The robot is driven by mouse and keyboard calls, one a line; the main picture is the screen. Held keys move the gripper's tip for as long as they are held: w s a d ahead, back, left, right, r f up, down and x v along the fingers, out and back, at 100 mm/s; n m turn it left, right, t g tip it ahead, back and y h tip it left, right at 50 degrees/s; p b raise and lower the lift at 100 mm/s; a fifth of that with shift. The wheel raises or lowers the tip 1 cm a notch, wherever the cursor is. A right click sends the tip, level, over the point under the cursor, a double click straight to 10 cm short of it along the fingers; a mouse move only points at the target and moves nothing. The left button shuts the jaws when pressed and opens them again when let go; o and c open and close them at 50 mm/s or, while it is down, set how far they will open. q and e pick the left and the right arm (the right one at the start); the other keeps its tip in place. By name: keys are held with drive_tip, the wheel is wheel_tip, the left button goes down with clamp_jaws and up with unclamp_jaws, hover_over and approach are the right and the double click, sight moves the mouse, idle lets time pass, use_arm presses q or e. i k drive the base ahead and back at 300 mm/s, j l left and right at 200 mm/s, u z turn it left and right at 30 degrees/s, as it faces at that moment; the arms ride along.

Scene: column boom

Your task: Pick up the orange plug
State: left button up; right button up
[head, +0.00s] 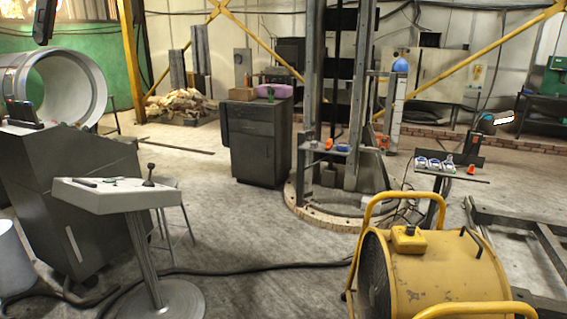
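A small orange piece (471,169) stands at the right end of a small dark side table, beside several blue-and-white items. Another orange piece (328,143) sits on a ledge at the front of the tall column. I cannot tell from this distance which of these is the orange plug. I make out neither of my grippers in the head view. A dark shape (43,20) hangs at the top left edge, and I cannot tell what it is.
A yellow drum fan (435,270) stands in front of the side table (455,175). A grey pedestal console (115,192) is at the left, and a dark cabinet (258,140) is left of the column (310,80). A black cable crosses the floor; the floor's middle is otherwise open.

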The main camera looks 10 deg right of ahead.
sight(470, 171)
drive_tip(key=i+j+u, duration=0.2)
drive_tip(key=i, duration=0.35)
drive_tip(key=i+j+u, duration=0.2)
drive_tip(key=i, duration=0.4)
drive_tip(key=i+l+z, duration=0.15)
drive_tip(key=i+z, duration=0.3)
drive_tip(key=i, duration=0.15)
drive_tip(key=i+j+z, duration=0.1)
drive_tip(key=i+z, duration=0.4)
drive_tip(key=i+l+u, duration=0.1)
drive_tip(key=i, duration=1.45)
drive_tip(key=i+z, duration=0.5)
drive_tip(key=i+j+z, duration=0.25)
drive_tip(key=i+z, duration=0.25)
drive_tip(key=i, duration=0.25)
drive_tip(key=i+l+z, duration=0.2)
drive_tip(key=z, duration=0.2)
drive_tip(key=i+z, duration=0.75)
drive_tip(key=i+j+z, duration=0.1)
drive_tip(key=i+z, duration=0.3)
drive_tip(key=i+l+z, duration=0.1)
drive_tip(key=i, duration=0.8)
drive_tip(key=i+l+u, duration=0.15)
drive_tip(key=i+u, duration=0.3)
drive_tip(key=i+l+u, duration=0.35)
drive_tip(key=i+u, duration=0.15)
drive_tip(key=i+l+u, duration=0.45)
drive_tip(key=k, duration=0.1)
